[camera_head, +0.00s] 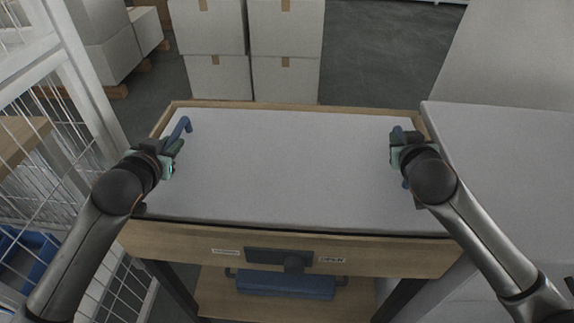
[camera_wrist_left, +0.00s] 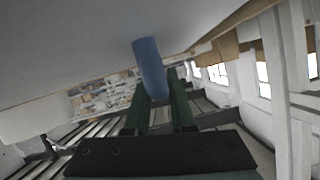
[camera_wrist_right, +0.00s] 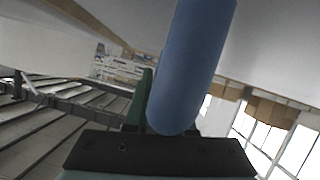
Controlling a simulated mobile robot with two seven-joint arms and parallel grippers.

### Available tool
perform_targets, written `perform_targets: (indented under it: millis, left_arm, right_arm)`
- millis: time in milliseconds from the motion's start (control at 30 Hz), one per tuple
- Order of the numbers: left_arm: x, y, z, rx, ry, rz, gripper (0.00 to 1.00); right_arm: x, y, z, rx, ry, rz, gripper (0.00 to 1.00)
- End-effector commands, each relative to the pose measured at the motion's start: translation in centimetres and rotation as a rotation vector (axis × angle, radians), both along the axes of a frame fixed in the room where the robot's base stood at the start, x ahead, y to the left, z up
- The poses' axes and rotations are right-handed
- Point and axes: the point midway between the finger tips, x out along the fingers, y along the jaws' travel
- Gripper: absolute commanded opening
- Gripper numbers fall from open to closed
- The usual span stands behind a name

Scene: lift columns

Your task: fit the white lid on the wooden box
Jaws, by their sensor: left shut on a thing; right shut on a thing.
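The white lid (camera_head: 290,165) is a wide flat panel lying over the wooden box (camera_head: 205,238). The box's rim shows along the back and the front. A dark gap shows under the lid's front edge; I cannot tell if the lid is fully seated. My left gripper (camera_head: 174,146) is shut on the lid's left blue handle (camera_head: 184,126), which also shows between the fingers in the left wrist view (camera_wrist_left: 150,68). My right gripper (camera_head: 402,148) is shut on the right blue handle, a thick bar in the right wrist view (camera_wrist_right: 190,70); my arm partly hides it in the head view.
A white surface (camera_head: 510,160) stands close on the right. A white wire rack (camera_head: 60,130) is close on the left. White cartons (camera_head: 250,45) stand behind the box. A blue-grey bar (camera_head: 285,284) lies on a shelf below the box front.

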Motion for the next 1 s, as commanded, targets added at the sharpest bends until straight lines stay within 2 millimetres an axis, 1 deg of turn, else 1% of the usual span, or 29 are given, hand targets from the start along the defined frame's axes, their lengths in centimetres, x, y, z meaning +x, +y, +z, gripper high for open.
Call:
perform_targets:
  millis: [33, 200, 300, 533, 667, 767, 1000]
  left_arm:
    - [0.0, 0.1, -0.3, 0.001, 0.0, 0.002, 0.23]
    - [0.0, 0.1, -0.1, 0.0, 0.0, 0.001, 0.43]
    - [0.0, 0.0, -0.1, 0.0, 0.0, 0.001, 0.52]
    - [0.0, 0.0, -0.1, 0.0, 0.0, 0.0, 0.52]
    - [-0.6, 0.1, 0.1, 0.0, 0.001, 0.001, 0.52]
    - [-1.7, 0.1, 0.6, 0.0, -0.001, 0.0, 0.52]
    - [-5.9, 0.2, 2.3, 0.001, -0.001, -0.002, 0.52]
  right_arm:
    - [0.0, -0.1, -0.3, -0.001, 0.0, -0.002, 0.23]
    - [0.0, -0.1, -0.1, -0.001, 0.0, -0.002, 0.43]
    - [0.0, 0.0, -0.1, 0.0, 0.0, -0.001, 0.52]
    - [0.0, 0.0, -0.1, 0.0, 0.0, 0.0, 0.52]
    - [0.0, 0.0, -0.1, 0.0, 0.0, 0.0, 0.52]
    - [0.0, 0.0, -0.1, 0.0, 0.0, 0.0, 0.52]
    - [0.0, 0.0, -0.1, 0.0, 0.0, 0.0, 0.52]
